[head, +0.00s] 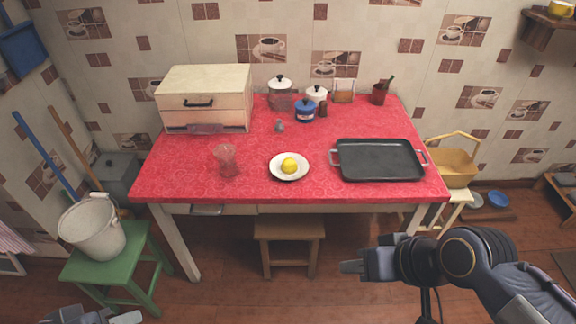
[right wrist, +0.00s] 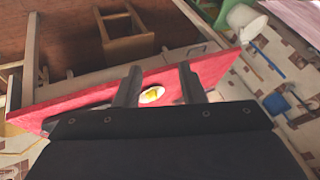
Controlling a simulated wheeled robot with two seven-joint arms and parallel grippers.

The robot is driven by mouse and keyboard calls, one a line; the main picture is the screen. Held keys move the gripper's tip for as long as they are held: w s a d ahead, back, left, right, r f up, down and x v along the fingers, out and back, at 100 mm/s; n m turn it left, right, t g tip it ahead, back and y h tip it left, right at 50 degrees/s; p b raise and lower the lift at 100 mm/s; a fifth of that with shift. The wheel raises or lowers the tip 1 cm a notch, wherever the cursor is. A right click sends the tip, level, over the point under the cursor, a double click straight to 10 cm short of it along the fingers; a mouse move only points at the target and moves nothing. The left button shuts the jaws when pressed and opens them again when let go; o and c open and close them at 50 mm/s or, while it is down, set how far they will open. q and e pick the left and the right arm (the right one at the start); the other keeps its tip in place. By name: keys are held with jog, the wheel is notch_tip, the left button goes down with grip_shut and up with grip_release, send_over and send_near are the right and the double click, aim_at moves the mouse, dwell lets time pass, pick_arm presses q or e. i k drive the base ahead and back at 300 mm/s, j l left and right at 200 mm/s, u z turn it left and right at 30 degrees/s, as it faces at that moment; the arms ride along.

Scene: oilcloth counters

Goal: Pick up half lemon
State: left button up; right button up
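In the right wrist view the lemon (right wrist: 152,94) shows small between the fingers. My right gripper (head: 352,266) is in front of the counter, to the right of and apart from the lemon. Its two fingers stand apart with nothing held between them, as the right wrist view (right wrist: 159,84) shows. Part of my left gripper (head: 113,319) shows at the bottom left edge; its fingers are mostly cut off.
A black griddle pan (head: 378,160) lies right of the plate, and a clear reddish glass (head: 226,161) stands left of it. A bread box (head: 205,97), pots (head: 305,111) and jars stand behind. A wooden stool (head: 289,229) is under the red counter (head: 260,150).

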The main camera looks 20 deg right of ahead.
aim_at(289, 166)
jog(key=i+j+z, duration=0.2)
jog(key=i+j, duration=0.2)
jog(key=i+j+z, duration=0.25)
jog(key=i+j, duration=0.2)
jog(key=i+j+z, duration=0.2)
jog(key=i+j, duration=0.15)
jog(key=j, duration=0.2)
